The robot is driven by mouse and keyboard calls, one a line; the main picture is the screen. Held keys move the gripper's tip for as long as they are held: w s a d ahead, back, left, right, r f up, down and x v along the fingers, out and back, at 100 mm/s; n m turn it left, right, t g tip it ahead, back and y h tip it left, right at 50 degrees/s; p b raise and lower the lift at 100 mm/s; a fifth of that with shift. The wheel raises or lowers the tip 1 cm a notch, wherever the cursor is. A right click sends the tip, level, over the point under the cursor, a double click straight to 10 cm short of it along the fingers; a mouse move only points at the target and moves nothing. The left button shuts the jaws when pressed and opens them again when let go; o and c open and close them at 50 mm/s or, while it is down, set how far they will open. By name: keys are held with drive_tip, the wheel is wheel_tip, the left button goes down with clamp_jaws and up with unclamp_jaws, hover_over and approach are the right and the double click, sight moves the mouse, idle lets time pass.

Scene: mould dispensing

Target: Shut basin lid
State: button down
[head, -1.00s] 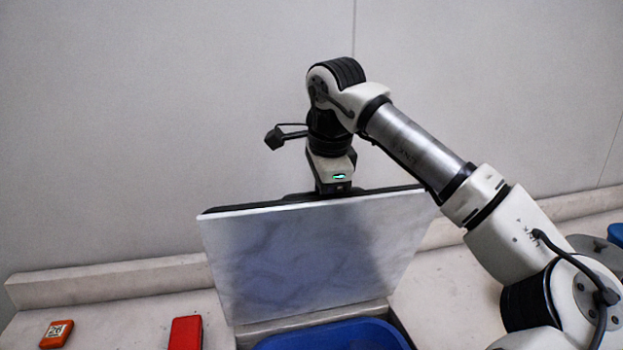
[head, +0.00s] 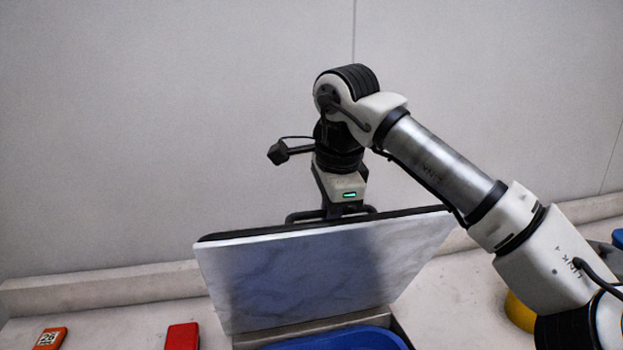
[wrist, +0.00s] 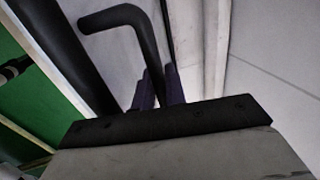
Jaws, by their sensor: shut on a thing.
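The basin lid (head: 320,275) is a pale marbled panel with a dark edge, standing raised and tilted above the basin. The blue basin (head: 340,339) shows only in part below it. A dark bar handle (head: 300,215) runs along the lid's upper edge on its far side. My gripper (head: 337,211) is shut on this handle from above; its fingertips are largely hidden in the head view. In the wrist view the handle (wrist: 118,14) is a bent dark bar, with my gripper's dark fingers (wrist: 160,88) against it.
A red block (head: 182,336) and an orange block with a printed marker (head: 50,338) lie on the counter (head: 120,325) at left. A yellow object (head: 519,312) and a blue object (head: 617,238) are at right, partly hidden. A plain wall (head: 150,130) stands behind.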

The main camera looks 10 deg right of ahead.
sight(339, 239)
drive_tip(key=shift+s+f+b, duration=0.3)
drive_tip(key=shift+s+b, duration=0.15)
drive_tip(key=shift+s, duration=0.05)
drive_tip(key=s, duration=0.1)
drive_tip(key=s+f+b, duration=0.1)
drive_tip(key=shift+s, duration=0.35)
drive_tip(key=shift+s+r, duration=0.1)
drive_tip(key=shift+s, duration=0.1)
drive_tip(key=shift+b, duration=0.3)
drive_tip(key=s+f+b, duration=0.2)
drive_tip(key=s, duration=0.1)
drive_tip(key=shift+s, duration=0.35)
